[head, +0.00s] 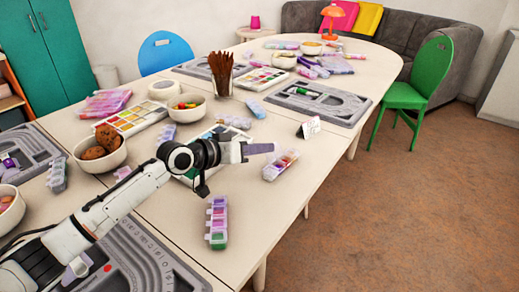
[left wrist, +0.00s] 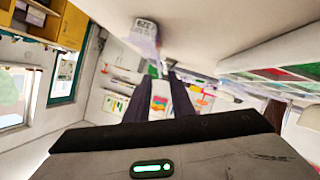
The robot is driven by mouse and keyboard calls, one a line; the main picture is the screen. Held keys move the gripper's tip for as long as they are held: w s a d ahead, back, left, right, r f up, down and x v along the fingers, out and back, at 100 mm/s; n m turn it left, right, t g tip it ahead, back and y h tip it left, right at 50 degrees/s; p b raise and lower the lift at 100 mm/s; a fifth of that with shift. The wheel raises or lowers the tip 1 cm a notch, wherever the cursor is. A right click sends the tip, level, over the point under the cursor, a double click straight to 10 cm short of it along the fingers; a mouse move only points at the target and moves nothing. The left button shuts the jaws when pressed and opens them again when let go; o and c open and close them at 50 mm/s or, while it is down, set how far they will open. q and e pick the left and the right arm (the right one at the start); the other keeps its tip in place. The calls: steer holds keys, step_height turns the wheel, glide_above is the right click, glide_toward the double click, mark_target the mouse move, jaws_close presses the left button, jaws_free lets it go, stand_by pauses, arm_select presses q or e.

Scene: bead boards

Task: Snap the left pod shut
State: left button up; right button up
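A long clear pod (head: 217,222) with pink, purple and green compartments lies on the near part of the table. A second pod (head: 281,164) with coloured beads lies farther back, near the table's right edge. Whether any lid stands open is too small to tell. My left gripper (head: 268,148) is above the table, just behind the second pod in the picture, pointing right. In the left wrist view its two dark fingers (left wrist: 160,100) stand apart with nothing between them. It touches neither pod that I can see. My right gripper is not in view.
Grey bead boards (head: 318,101) lie on the table. A bowl of cookies (head: 99,152), a bowl of beads (head: 187,108), a cup of brown sticks (head: 221,75) and a paint set (head: 131,117) stand around my left arm. A small card (head: 309,127) stands at the right edge.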

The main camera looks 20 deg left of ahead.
arm_select(q)
steer(key=shift+w, duration=0.1)
jaws_close()
